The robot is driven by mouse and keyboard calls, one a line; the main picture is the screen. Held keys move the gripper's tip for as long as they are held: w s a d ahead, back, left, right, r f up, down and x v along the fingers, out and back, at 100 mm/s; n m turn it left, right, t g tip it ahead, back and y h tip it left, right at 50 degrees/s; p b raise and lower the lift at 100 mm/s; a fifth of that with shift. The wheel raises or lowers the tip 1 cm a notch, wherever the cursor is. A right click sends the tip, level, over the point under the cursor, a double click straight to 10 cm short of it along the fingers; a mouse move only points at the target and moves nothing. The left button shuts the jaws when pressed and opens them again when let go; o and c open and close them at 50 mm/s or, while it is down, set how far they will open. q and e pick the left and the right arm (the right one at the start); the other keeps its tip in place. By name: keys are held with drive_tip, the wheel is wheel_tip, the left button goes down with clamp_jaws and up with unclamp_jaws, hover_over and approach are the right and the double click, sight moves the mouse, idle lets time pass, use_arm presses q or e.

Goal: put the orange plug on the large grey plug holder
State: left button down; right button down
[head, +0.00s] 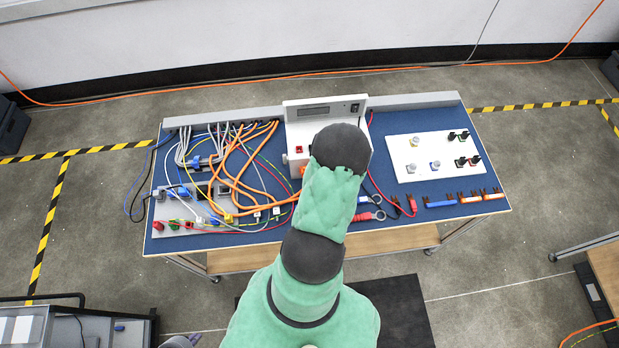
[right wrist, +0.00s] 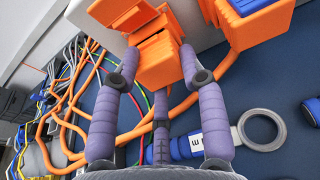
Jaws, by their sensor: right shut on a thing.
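An orange plug (right wrist: 160,65) with an orange cable sits between the purple fingers of my right gripper (right wrist: 160,72), which is shut on it. It is close to the white device box. In the head view my green-sleeved arm hides the right gripper and most of the plug. My left gripper (head: 181,342) shows only as a small piece at the bottom edge; its fingers cannot be made out. A white board (head: 435,155) at the table's right carries several small grey and dark fittings. I cannot tell which thing is the large grey plug holder.
The white device box (head: 318,112) stands at the table's back middle. Tangled orange, grey and yellow cables (head: 238,170) cover the left side. An orange block with blue (right wrist: 262,22) and a grey ring (right wrist: 262,130) lie near the right gripper. Blue and orange tools (head: 465,198) lie front right.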

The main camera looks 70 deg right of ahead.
drive_tip(key=shift+s+a+f, duration=0.15)
drive_tip(key=shift+a+f, duration=0.05)
drive_tip(key=shift+a, duration=0.35)
drive_tip(key=shift+s+a, duration=0.2)
drive_tip(key=shift+a, duration=0.05)
drive_tip(key=shift+v, duration=0.95)
drive_tip(key=shift+f, duration=0.1)
drive_tip(key=shift+f+b+v, duration=0.15)
drive_tip(key=shift+f+v, duration=0.1)
drive_tip(key=shift+v, duration=0.75)
drive_tip(key=shift+f+b+v, duration=0.15)
drive_tip(key=shift+f+v, duration=0.05)
drive_tip(key=shift+v, duration=0.75)
drive_tip(key=shift+a, duration=0.1)
